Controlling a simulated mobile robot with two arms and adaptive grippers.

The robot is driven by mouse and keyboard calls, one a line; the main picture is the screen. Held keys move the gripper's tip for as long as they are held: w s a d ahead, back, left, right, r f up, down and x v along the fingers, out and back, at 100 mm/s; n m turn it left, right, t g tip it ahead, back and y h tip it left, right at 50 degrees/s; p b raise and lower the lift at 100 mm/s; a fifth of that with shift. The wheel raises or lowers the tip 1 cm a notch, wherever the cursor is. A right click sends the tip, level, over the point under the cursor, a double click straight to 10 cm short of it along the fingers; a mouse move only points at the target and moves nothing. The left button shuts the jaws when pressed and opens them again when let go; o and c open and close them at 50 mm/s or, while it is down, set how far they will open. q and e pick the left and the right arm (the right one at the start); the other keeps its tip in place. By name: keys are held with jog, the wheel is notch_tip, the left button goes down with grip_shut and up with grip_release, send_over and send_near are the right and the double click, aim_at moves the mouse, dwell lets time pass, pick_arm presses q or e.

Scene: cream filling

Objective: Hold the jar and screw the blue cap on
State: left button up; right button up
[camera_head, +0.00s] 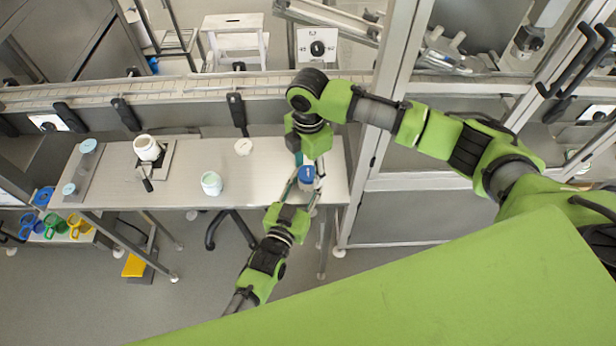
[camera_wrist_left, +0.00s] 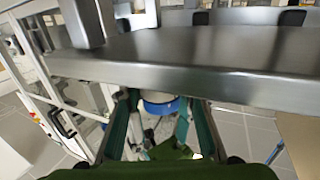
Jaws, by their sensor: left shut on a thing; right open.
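A jar with a blue top (camera_head: 307,173) stands out near the right end of the table. My left gripper (camera_head: 306,184) reaches it from the front and is shut on the jar. In the left wrist view a white and blue round body (camera_wrist_left: 160,105) lies between the two fingers, partly hidden by them. Whether the blue cap sits fully on the jar cannot be told. My right gripper (camera_head: 303,160) points down just behind and above the blue top, open; its fingertips are partly hidden.
On the metal table (camera_head: 265,185) are a pale green jar (camera_head: 211,184), a white lid (camera_head: 243,147) and a white pot (camera_head: 147,148) on a dark plate. Pale blue lids (camera_head: 88,146) lie at the left. The table's middle has free room.

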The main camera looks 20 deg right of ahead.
grip_shut()
jog(key=m, duration=0.4)
jog(key=shift+m, duration=1)
jog(key=m, duration=0.3)
jog(key=shift+m, duration=1.3)
jog(key=shift+a+m, duration=0.1)
jog(key=shift+m, duration=0.7)
jog(key=m, duration=0.4)
